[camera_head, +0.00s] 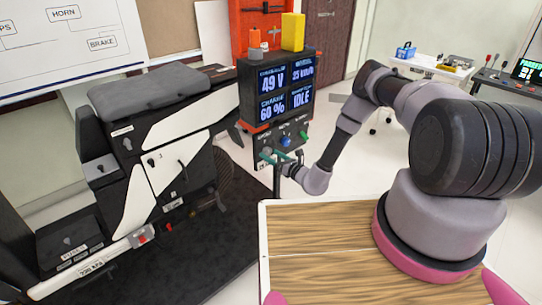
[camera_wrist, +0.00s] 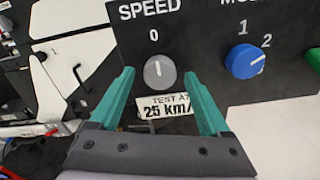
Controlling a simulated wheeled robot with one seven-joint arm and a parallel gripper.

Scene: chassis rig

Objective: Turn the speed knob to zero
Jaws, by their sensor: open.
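The grey speed knob (camera_wrist: 160,72) sits on a dark panel under the word SPEED and a 0 in the wrist view. Its pale mark stands about upright, toward the 0. My gripper (camera_wrist: 159,78) is open, with one teal finger on each side of the knob. Gaps show between the fingers and the knob, so I see no grip on it. In the head view my gripper (camera_head: 272,158) is at the left of the control panel (camera_head: 291,133), below the display (camera_head: 286,88); the speed knob cannot be made out clearly there.
A blue mode knob (camera_wrist: 244,61) with marks 1 and 2 is right of the speed knob. A label reading TEST AT 25 km/ (camera_wrist: 164,106) lies just below it. A black and white scooter-like vehicle (camera_head: 150,150) stands left on a dark mat (camera_head: 205,245).

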